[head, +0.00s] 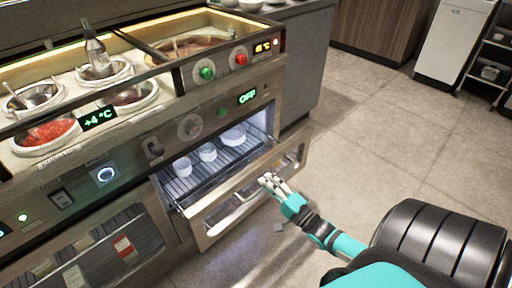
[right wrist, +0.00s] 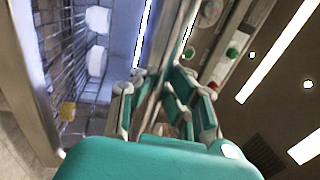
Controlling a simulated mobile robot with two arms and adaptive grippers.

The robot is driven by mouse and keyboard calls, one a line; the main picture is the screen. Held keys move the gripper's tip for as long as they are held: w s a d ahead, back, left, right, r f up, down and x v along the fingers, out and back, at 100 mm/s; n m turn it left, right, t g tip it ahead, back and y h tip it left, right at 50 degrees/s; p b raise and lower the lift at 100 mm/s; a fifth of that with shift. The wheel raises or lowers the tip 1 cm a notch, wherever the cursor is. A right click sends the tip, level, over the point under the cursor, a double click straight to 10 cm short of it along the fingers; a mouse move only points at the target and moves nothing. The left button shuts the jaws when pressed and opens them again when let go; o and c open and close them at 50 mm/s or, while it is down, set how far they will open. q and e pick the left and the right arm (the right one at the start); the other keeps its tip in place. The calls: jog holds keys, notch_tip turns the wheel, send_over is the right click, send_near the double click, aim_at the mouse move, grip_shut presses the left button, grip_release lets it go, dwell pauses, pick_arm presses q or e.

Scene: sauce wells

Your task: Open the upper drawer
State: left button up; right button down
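The upper drawer (head: 206,229) stands partly pulled out of the steel counter in the head view, with a windowed front and a lit inside. White cups (head: 208,152) stand on its wire rack. My right gripper (head: 268,181) is at the top edge of the drawer front, right of its middle. In the right wrist view, the fingers of the right gripper (right wrist: 160,88) are spread apart, with the drawer's rack and cups (right wrist: 96,60) to their left. Whether the fingers touch the drawer edge is unclear. My left gripper is not in view.
A glass-fronted compartment (head: 100,250) is at lower left. The tiled floor (head: 400,130) to the right is clear, with a white cabinet and shelf at far right.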

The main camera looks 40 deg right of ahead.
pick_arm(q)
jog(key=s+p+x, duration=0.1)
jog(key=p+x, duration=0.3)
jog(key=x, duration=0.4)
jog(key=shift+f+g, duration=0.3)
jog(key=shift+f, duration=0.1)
pick_arm(e)
jog(key=r+v, duration=0.3)
jog(key=v, duration=1.2)
jog(key=shift+s+f, duration=0.2)
jog(key=shift+s, duration=0.05)
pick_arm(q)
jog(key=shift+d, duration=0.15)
pick_arm(e)
jog(key=c, duration=1.3)
grip_release()
jog(key=shift+w, duration=0.1)
jog(key=shift+c, duration=0.2)
jog(key=shift+d, duration=0.1)
jog(key=v, duration=1.2)
